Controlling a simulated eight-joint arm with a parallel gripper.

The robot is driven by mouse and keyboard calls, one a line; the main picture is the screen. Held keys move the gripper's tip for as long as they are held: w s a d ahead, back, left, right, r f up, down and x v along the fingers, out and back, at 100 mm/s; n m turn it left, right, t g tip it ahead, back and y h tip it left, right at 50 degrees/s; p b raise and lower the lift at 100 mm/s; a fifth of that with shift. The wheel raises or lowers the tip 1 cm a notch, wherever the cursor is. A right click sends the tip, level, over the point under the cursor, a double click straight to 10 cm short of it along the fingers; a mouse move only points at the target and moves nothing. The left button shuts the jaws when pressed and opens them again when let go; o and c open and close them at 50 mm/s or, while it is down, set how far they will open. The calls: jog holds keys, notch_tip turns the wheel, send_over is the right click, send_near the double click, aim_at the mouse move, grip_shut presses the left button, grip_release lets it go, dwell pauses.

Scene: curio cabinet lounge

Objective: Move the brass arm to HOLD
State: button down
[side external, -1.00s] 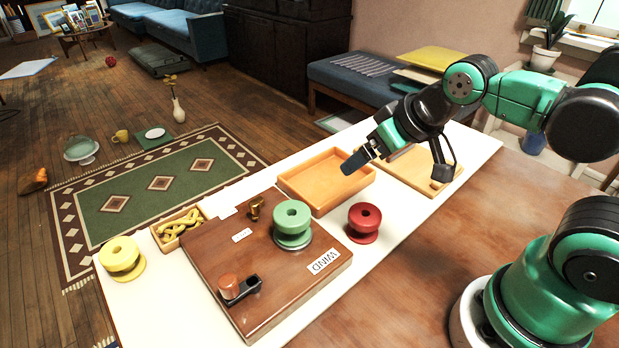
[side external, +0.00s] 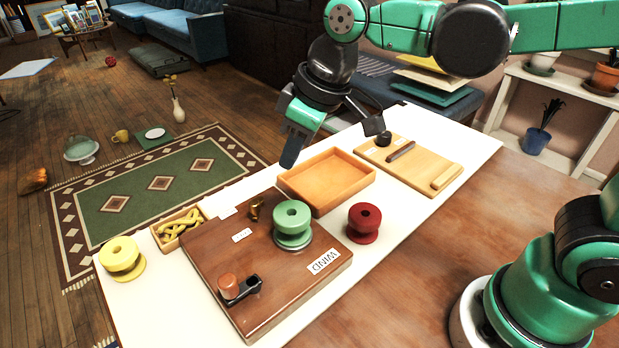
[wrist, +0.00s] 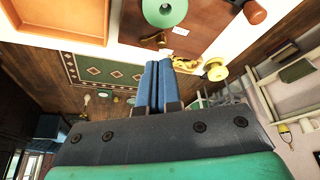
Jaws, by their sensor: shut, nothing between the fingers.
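The brass arm (side external: 256,208) is a small brass lever at the back edge of the brown wooden board (side external: 215,255). A small white label (side external: 242,235) lies near it, its lettering too small to read; another pale label (side external: 228,212) sits at the board's back edge. The brass arm also shows in the wrist view (wrist: 154,40), beyond my fingertips. My gripper (side external: 289,158) is shut and empty, high above the table and behind the brass arm, apart from it. It points downward; its blue fingers (wrist: 156,66) are together in the wrist view.
A green spool (side external: 292,222) stands on the board near the brass arm. A crank (side external: 238,288) and a WIND label (side external: 325,261) are nearer the front. An empty wooden tray (side external: 325,180), a red spool (side external: 364,222), a yellow spool (side external: 122,258) and a yellow-filled box (side external: 180,227) surround the board.

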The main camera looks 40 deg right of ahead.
send_near(258, 217)
jog(key=shift+d+x, duration=0.15)
jog(key=shift+x, duration=1.1)
jog(key=shift+d+x, duration=0.2)
jog(key=shift+x, duration=1.05)
jog(key=shift+a+m+h, duration=0.3)
jog(key=shift+a+m, duration=0.2)
jog(key=shift+m, duration=0.6)
jog(key=m, duration=0.1)
jog(key=a+m+h, duration=0.1)
jog(key=shift+w+a+m+t, duration=0.15)
jog(key=shift+w+m+t, duration=0.15)
jog(key=shift+m, duration=0.1)
jog(key=m, duration=0.1)
jog(key=a+m+h, duration=0.1)
jog(key=shift+w+m, duration=0.35)
jog(key=shift+m, duration=0.05)
jog(key=shift+w+a+m+h, duration=0.2)
jog(key=shift+w+m+h, duration=0.15)
jog(key=shift+m, duration=0.45)
jog(key=shift+w+a+m+h, duration=0.2)
jog(key=shift+w+m+h, duration=0.15)
jog(key=shift+m, duration=0.45)
jog(key=shift+d, duration=0.2)
jog(key=shift+s+d, duration=0.15)
jog(key=shift+d, duration=0.45)
